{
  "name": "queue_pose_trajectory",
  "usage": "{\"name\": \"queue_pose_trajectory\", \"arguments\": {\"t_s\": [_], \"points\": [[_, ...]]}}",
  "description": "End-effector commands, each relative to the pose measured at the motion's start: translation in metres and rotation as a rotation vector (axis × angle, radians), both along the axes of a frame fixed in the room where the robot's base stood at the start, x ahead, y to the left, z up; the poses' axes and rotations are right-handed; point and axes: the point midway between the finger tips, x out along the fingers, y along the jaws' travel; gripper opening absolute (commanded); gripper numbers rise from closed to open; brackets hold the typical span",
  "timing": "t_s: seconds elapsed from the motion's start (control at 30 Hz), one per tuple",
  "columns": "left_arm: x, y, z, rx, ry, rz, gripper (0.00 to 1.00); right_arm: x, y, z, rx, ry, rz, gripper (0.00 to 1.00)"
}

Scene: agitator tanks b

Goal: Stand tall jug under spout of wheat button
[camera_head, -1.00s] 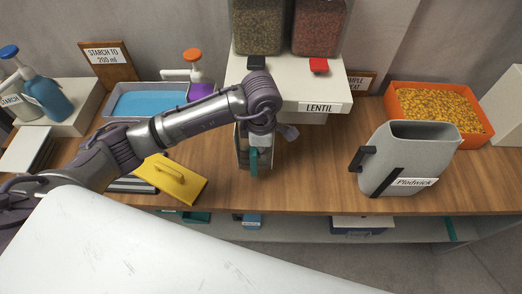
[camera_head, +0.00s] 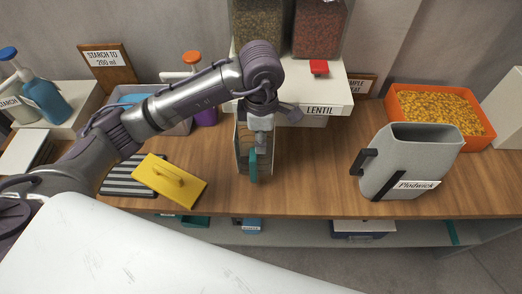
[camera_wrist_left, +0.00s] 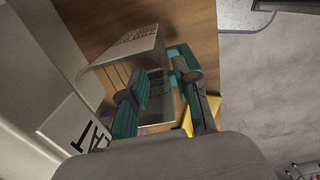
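A tall, narrow, pale-walled jug (camera_head: 240,150) stands on the counter in front of the grain dispenser's left side. It also shows in the left wrist view (camera_wrist_left: 142,42), with a label too slanted to read. My left gripper (camera_head: 259,150) is at the jug's right side, close to it. In the left wrist view its teal-padded fingers (camera_wrist_left: 168,96) are apart, with no clear grip on the jug. The left arm hides the dispenser's left button and label. The spout is hidden. My right gripper is out of view.
The white dispenser base (camera_head: 330,96) has a red button (camera_head: 318,67) and a "LENTIL" label. A grey "Plodwick" jug (camera_head: 415,160) stands right, before an orange grain bin (camera_head: 486,138). The counter between the two jugs is clear.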

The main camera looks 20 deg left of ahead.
Motion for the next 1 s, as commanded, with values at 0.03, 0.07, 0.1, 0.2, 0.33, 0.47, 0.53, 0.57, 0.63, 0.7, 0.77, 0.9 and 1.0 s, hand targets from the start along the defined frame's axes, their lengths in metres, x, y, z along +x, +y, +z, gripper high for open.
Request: {"name": "queue_pose_trajectory", "arguments": {"t_s": [0.03,0.07,0.1,0.2,0.33,0.47,0.53,0.57,0.63,0.7,0.77,0.9,1.0], "points": [[0.001,0.0,0.011,-0.001,-0.006,-0.001,0.31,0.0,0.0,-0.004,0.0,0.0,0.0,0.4],[0.001,0.0,0.016,-0.001,-0.005,0.0,0.31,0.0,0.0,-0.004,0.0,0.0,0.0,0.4],[0.0,0.0,0.023,0.0,-0.004,-0.002,0.31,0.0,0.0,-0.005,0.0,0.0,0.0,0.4],[0.0,0.0,0.038,0.001,-0.003,0.001,0.31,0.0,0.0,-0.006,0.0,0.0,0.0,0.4],[-0.001,0.0,0.049,0.0,-0.001,0.0,0.31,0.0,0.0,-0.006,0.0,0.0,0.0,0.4],[-0.001,0.0,0.052,0.001,0.001,0.001,0.31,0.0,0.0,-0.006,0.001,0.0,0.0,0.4],[-0.001,0.0,0.052,0.001,0.001,0.001,0.31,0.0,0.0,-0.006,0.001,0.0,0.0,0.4],[-0.001,0.0,0.052,0.001,0.001,0.001,0.31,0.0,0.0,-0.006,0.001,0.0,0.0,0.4],[-0.001,0.0,0.052,0.001,0.001,0.001,0.31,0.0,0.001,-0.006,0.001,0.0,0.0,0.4],[-0.001,0.0,0.052,0.001,0.001,0.001,0.31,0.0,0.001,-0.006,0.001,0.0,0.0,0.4],[-0.001,0.0,0.052,0.001,0.001,0.001,0.31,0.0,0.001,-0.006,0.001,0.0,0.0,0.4],[-0.001,0.0,0.052,0.001,0.001,0.001,0.31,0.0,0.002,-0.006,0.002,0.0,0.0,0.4],[-0.001,0.0,0.052,0.001,0.001,0.001,0.31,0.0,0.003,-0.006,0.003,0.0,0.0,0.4]]}}
